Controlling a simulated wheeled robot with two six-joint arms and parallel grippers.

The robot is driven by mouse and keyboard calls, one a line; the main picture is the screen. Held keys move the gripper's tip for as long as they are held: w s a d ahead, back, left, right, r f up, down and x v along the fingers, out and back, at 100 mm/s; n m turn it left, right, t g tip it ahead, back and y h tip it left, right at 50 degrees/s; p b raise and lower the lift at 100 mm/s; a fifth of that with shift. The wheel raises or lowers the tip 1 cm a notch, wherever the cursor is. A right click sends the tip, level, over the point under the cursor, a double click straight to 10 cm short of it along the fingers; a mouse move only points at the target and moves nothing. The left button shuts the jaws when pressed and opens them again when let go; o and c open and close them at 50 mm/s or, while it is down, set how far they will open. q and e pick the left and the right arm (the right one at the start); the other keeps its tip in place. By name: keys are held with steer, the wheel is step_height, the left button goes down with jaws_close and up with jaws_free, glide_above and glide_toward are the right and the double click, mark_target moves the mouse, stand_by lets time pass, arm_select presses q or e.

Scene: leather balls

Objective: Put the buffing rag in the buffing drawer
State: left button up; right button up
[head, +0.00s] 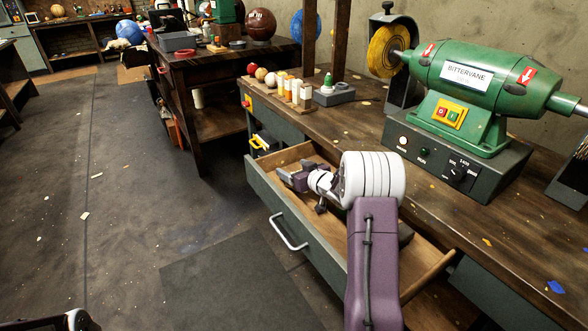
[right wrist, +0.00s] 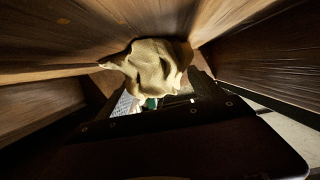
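My right gripper (head: 288,176) is low inside the open buffing drawer (head: 263,196), near its far left end. Its fingers look spread apart, with no cloth visible between them in the head view. The buffing rag (right wrist: 152,68) is a crumpled cream cloth in the right wrist view. It is among wooden surfaces close beyond the dark plate of my gripper; whether it touches a finger is hidden. In the head view my arm and gripper hide the rag.
The drawer juts from the workbench (head: 375,133), with its pull handle (head: 288,233) facing the aisle. A green buffing machine (head: 465,85) with a yellow wheel (head: 388,50) stands on the bench. The floor (head: 120,200) at left is mostly clear.

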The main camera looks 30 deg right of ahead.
steer(key=shift+r, duration=0.45)
steer(key=p+v, duration=0.1)
steer(key=v, duration=0.2)
steer(key=p+v, duration=0.1)
steer(key=v, duration=0.2)
steer(key=p+v, duration=0.1)
steer(key=v, duration=0.2)
steer(key=shift+s+r, duration=0.1)
steer(key=shift+r, duration=0.3)
steer(key=shift+f+b+v, duration=0.2)
steer(key=shift+b+v, duration=0.35)
steer(key=shift+v, duration=0.5)
steer(key=shift+s+r, duration=0.1)
steer(key=shift+s, duration=0.25)
